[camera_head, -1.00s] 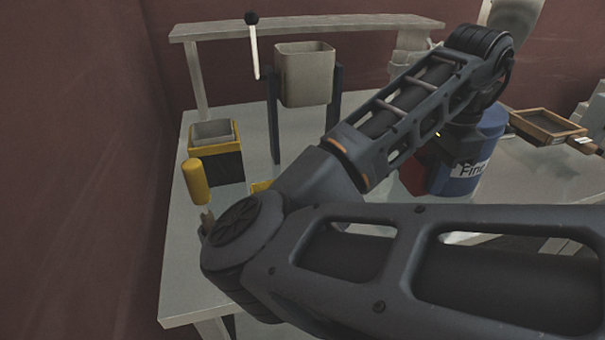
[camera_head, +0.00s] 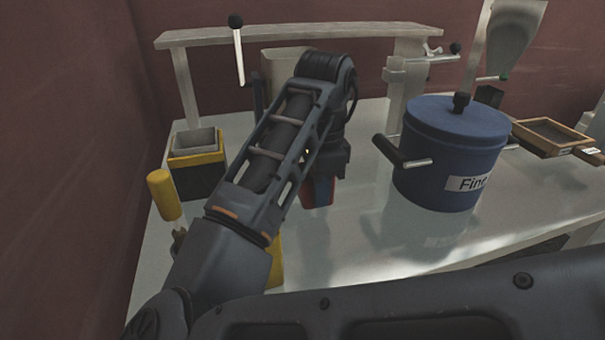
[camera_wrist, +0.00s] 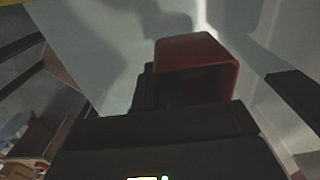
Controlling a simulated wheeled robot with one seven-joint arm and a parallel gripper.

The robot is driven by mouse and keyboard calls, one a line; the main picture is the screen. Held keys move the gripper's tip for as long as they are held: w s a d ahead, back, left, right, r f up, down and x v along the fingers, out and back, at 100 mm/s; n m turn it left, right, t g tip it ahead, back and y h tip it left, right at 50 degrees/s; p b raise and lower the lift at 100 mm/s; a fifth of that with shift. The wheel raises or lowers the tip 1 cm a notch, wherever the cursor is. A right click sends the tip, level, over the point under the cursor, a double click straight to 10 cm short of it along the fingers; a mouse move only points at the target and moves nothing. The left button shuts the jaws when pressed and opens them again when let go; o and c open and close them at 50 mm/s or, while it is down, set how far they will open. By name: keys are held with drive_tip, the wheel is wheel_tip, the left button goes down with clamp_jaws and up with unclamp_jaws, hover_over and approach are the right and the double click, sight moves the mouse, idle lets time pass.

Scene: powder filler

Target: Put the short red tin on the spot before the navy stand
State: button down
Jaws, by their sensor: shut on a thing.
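The short red tin (camera_head: 318,193) hangs low under my wrist in the head view, close above or at the bench; I cannot tell if it touches. My gripper (camera_head: 322,178) is shut on it. In the wrist view the tin (camera_wrist: 197,58) is a rounded, box-like shape with a dark hollow side toward the camera. The navy stand (camera_head: 257,97) shows only as a post beside a grey-beige hopper (camera_head: 283,60); my arm hides most of it. The tin is in front of the stand, to its right in the picture. The spot is not visible.
A blue lidded drum (camera_head: 445,165) labelled "Fine", with a black handle, stands right of the tin. A yellow-black box (camera_head: 197,172) and a yellow-handled tool (camera_head: 164,195) are at left. A wooden tray (camera_head: 550,137) lies far right. Bench between tin and drum is clear.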

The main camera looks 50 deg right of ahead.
drive_tip(key=w+d, duration=0.2)
drive_tip(key=w, duration=0.1)
drive_tip(key=w+d, duration=0.2)
drive_tip(key=w+d+p, duration=0.1)
drive_tip(key=w+d, duration=0.1)
drive_tip(key=w, duration=0.1)
drive_tip(key=shift+w, duration=0.35)
drive_tip(key=shift+f+p, duration=0.35)
drive_tip(key=shift+f, duration=1.4)
drive_tip(key=shift+f, duration=0.15)
drive_tip(key=c, duration=1.3)
unclamp_jaws()
drive_tip(key=shift+o, duration=0.2)
wheel_tip(320, 180, up, 12)
drive_tip(key=shift+r+b, duration=0.2)
drive_tip(key=shift+b, duration=0.25)
